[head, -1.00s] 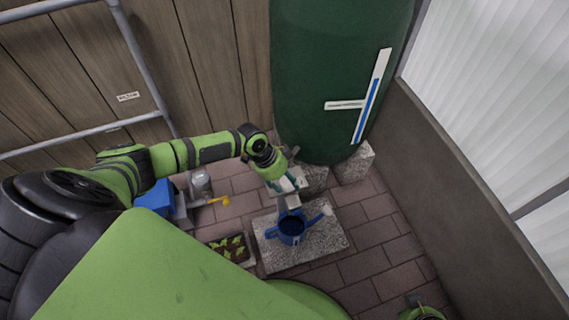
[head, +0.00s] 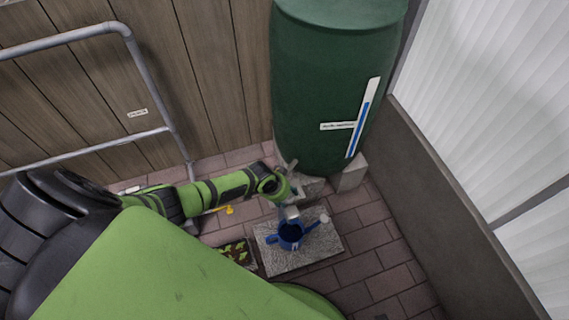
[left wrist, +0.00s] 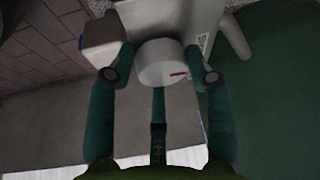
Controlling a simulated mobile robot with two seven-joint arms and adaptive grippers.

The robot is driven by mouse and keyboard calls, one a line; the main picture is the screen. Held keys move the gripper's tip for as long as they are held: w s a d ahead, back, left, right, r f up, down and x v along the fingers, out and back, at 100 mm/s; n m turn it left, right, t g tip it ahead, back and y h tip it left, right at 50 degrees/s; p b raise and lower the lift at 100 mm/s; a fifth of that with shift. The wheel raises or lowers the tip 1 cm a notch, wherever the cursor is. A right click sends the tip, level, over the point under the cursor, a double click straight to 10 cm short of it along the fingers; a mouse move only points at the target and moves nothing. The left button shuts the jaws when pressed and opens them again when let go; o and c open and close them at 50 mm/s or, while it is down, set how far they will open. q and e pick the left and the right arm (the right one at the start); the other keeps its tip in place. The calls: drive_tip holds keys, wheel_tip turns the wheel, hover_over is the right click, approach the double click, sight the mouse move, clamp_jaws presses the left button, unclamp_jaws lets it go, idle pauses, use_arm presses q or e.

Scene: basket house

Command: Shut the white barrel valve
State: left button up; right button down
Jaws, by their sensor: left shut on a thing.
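The white valve knob (left wrist: 161,63), a short cylinder with a small red mark, sits between the fingers of my left gripper (left wrist: 160,72) in the left wrist view. The fingers are shut on it from the sides, with another finger below. In the head view my left gripper (head: 285,194) is at the foot of the green barrel (head: 330,85), above the blue watering can (head: 291,234). There my arm and hand hide most of the valve. My right gripper is not clearly seen.
The watering can stands on a pale stone slab (head: 290,262). A metal rail (head: 150,85) and wooden wall (head: 210,80) are at left, a low wall (head: 440,190) at right. Paving right of the slab is clear.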

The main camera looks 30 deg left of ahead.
use_arm(q)
drive_tip(key=shift+w+d+r+n+t+p, duration=0.15)
drive_tip(key=shift+w+r+n+t+p, duration=0.15)
drive_tip(key=shift+w+n, duration=0.2)
drive_tip(key=o, duration=1.1)
drive_tip(key=shift+s+f, duration=0.1)
drive_tip(key=shift+f, duration=0.05)
drive_tip(key=shift+s, duration=0.1)
drive_tip(key=shift+s, duration=0.1)
drive_tip(key=v, duration=1.2)
drive_tip(key=shift+w+d, duration=0.15)
drive_tip(key=shift+w, duration=0.15)
